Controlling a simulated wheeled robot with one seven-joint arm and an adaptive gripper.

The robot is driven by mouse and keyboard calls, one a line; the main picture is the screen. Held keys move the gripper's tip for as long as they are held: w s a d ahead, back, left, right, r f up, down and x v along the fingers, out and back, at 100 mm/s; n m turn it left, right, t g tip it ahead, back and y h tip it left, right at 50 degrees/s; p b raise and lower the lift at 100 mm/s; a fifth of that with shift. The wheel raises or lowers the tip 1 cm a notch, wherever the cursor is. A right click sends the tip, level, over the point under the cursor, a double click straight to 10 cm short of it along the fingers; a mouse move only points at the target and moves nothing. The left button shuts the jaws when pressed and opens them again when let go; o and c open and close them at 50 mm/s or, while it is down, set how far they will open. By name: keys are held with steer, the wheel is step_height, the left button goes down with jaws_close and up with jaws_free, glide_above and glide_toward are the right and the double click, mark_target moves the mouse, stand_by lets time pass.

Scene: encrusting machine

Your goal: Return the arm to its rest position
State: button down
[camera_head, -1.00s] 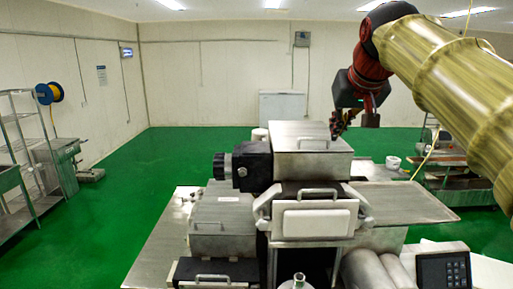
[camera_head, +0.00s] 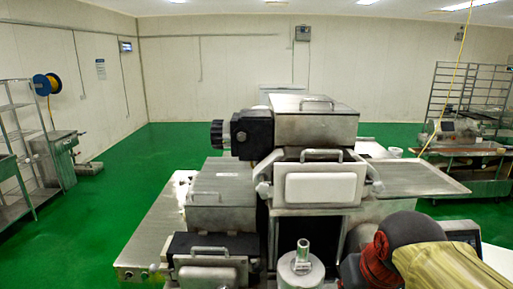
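My arm (camera_head: 440,262) is low at the bottom right, in front of the right part of the encrusting machine (camera_head: 316,128). Its yellow-patterned sleeve and a dark, red-banded joint show. My gripper is not visible, so its fingers cannot be judged. The machine stands in the middle, with a metal hopper box on top, a black knob on its left side and a white block on its front. My arm partly hides a dark control panel (camera_head: 461,236) at the lower right.
A flat metal side table (camera_head: 418,178) juts from the machine's right. A wheeled cart (camera_head: 470,180) and a wire rack (camera_head: 470,88) stand at the right back. Metal shelves (camera_head: 18,130) stand at the left. Green floor (camera_head: 110,215) is clear at left.

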steer(key=s+f+b, duration=0.5)
steer(key=f, duration=0.5)
steer(key=s+f+b, duration=0.6)
steer(key=f, duration=0.3)
steer(key=shift+s+f, duration=0.15)
steer(key=shift+f, duration=0.2)
